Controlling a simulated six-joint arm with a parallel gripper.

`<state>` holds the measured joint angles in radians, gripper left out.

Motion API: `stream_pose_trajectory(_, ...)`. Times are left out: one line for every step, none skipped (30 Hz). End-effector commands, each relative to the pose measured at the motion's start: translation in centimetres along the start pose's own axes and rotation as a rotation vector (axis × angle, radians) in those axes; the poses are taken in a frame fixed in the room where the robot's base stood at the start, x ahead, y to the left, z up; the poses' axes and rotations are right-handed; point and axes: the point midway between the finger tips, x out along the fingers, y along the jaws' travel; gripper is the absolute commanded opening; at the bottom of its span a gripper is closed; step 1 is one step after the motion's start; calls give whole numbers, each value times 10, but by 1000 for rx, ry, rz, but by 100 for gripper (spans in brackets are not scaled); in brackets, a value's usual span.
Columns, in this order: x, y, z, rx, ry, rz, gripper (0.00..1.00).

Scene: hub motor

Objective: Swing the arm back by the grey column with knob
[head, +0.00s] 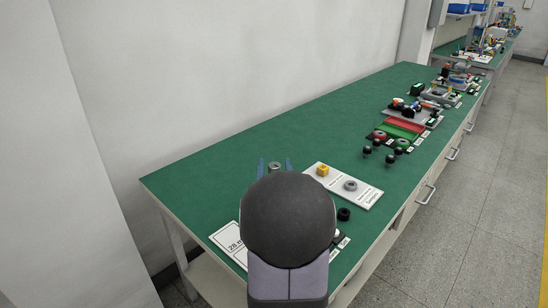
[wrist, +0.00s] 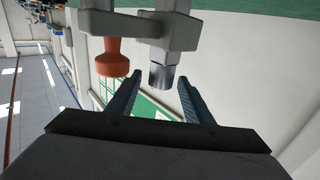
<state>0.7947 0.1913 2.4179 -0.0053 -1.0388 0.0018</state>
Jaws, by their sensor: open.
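In the wrist view, a grey column with a knob shows at the top: an orange flared knob (wrist: 112,58) on a grey body (wrist: 108,22). Beside it, a grey arm (wrist: 172,32) carries a shiny silver cylinder (wrist: 162,74). My gripper (wrist: 160,76) is open, its two blue fingers apart, with the silver cylinder's end showing between their tips. I cannot tell its depth from the fingers. In the head view, my gripper (head: 275,162) shows as two blue tips beyond my dark round arm joint, with a small grey round part (head: 275,168) between them. My arm hides most of this spot.
The green bench (head: 230,155) runs to the back right along a white wall. Several black knobs, trays and parts stand farther along. The bench left of my gripper is bare.

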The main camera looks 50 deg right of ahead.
Motion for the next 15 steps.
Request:
stream_pose_trajectory(7,0,-1,0,-1,0,47)
stream_pose_trajectory(11,0,-1,1,-2,0,47)
stream_pose_trajectory(16,0,0,1,-2,0,47)
stream_pose_trajectory(20,0,0,1,-2,0,47)
stream_pose_trajectory(24,0,0,1,-3,0,47)
stream_pose_trajectory(28,0,-1,1,-1,0,47)
stream_pose_trajectory(31,0,0,1,-2,0,47)
stream_pose_trajectory(34,0,-1,1,-1,0,47)
stream_pose_trajectory(37,0,-1,1,-1,0,47)
stream_pose_trajectory(39,0,0,1,-1,0,47)
stream_pose_trajectory(41,0,0,1,-1,0,47)
stream_pose_trajectory(43,0,0,1,-1,0,47)
stream_pose_trajectory(44,0,0,1,-1,0,47)
stream_pose_trajectory(45,0,0,1,-1,0,47)
stream_pose_trajectory(46,0,0,1,-1,0,47)
